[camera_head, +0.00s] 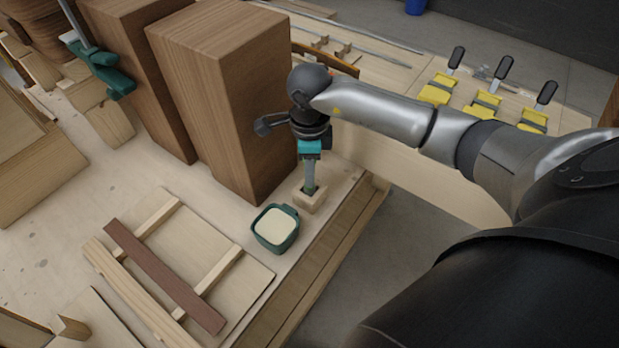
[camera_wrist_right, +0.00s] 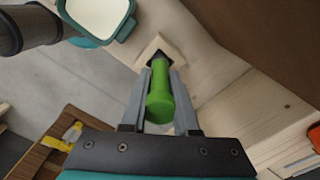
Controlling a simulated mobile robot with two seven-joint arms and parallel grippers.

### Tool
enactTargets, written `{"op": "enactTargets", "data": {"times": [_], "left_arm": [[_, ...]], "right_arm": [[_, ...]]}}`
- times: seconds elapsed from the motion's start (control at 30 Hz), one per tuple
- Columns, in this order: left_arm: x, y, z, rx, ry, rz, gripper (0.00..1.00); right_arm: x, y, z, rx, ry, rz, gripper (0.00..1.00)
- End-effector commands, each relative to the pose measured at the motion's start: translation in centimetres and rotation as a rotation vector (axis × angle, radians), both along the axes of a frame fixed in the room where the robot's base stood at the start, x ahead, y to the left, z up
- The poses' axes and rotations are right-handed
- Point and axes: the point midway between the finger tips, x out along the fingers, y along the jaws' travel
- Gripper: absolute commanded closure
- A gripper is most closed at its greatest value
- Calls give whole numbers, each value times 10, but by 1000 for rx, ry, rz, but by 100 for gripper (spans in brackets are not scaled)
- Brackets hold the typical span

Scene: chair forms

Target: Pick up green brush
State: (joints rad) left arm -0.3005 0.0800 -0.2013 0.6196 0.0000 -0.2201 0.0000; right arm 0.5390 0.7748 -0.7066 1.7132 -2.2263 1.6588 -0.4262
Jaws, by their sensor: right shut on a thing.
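The green brush (camera_wrist_right: 160,98) shows in the right wrist view as a bright green handle with a dark lower end. It stands in or on a small light wooden block (camera_wrist_right: 152,50); I cannot tell how deep. My right gripper (camera_wrist_right: 159,75) is shut on the brush handle, one finger on each side. In the head view, my right gripper (camera_head: 309,185) points down over the wooden block (camera_head: 309,200) at the bench edge, and the brush is mostly hidden by the fingers. My left gripper is not in view.
A teal cup with pale contents (camera_head: 275,228) stands just left of the block. A tall wooden block (camera_head: 225,90) rises close behind my right gripper. A slatted wooden frame (camera_head: 175,260) lies at lower left. Yellow clamps (camera_head: 482,107) sit on the far bench.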

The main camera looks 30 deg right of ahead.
Motion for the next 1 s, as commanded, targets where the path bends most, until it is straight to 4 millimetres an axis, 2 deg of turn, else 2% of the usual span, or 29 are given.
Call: {"op": "enactTargets", "data": {"times": [0.27, 0.47, 0.67, 1.0], "left_arm": [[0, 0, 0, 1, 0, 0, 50], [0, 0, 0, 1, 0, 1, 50], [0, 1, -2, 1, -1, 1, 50], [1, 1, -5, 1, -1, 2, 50]], "right_arm": [[0, 0, 1, -1, -1, 0, 100], [1, -1, 14, -1, -3, -1, 100], [2, -1, 46, 0, -6, 0, 100], [1, 0, 116, -1, -7, 0, 100]]}}
